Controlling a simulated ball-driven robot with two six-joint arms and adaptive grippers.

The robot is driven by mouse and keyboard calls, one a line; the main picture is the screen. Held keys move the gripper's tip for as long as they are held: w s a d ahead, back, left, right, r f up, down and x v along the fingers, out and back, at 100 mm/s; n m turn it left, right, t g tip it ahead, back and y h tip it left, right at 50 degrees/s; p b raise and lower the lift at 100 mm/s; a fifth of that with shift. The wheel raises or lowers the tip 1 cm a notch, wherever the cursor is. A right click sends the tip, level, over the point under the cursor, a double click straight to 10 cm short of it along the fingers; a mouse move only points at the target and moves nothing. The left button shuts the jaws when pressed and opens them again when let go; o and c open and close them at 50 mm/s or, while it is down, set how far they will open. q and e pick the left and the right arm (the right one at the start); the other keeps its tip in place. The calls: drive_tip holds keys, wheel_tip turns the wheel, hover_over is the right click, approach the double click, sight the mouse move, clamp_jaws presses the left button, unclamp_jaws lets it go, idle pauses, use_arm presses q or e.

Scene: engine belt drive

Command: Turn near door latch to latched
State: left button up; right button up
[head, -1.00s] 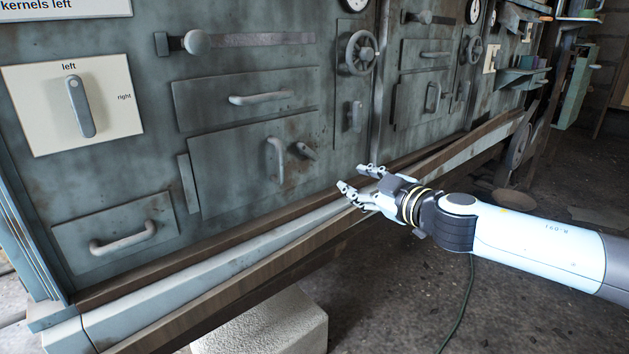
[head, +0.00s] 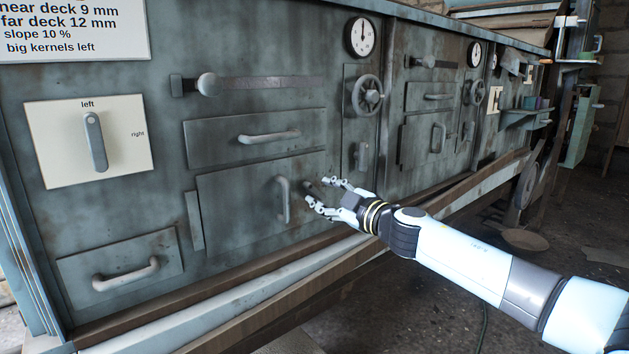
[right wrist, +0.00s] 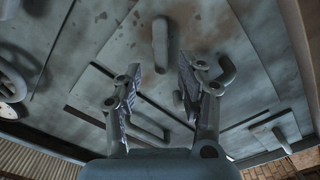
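The door handle (right wrist: 226,72) is close to the right finger there. The right gripper's fingers are apart with nothing between them. I cannot tell the exact gap to the latch. My left gripper is not in view.
A handwheel (head: 367,96) and a small hatch handle (head: 361,155) are to the right of the latch. A drawer handle (head: 268,136) is above the door. A ledge (head: 230,300) runs along the machine's foot below.

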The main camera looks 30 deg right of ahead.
sight(314, 190)
drive_tip(key=w, duration=0.4)
drive_tip(key=shift+a+f, duration=0.1)
drive_tip(key=shift+a, duration=0.1)
clamp_jaws()
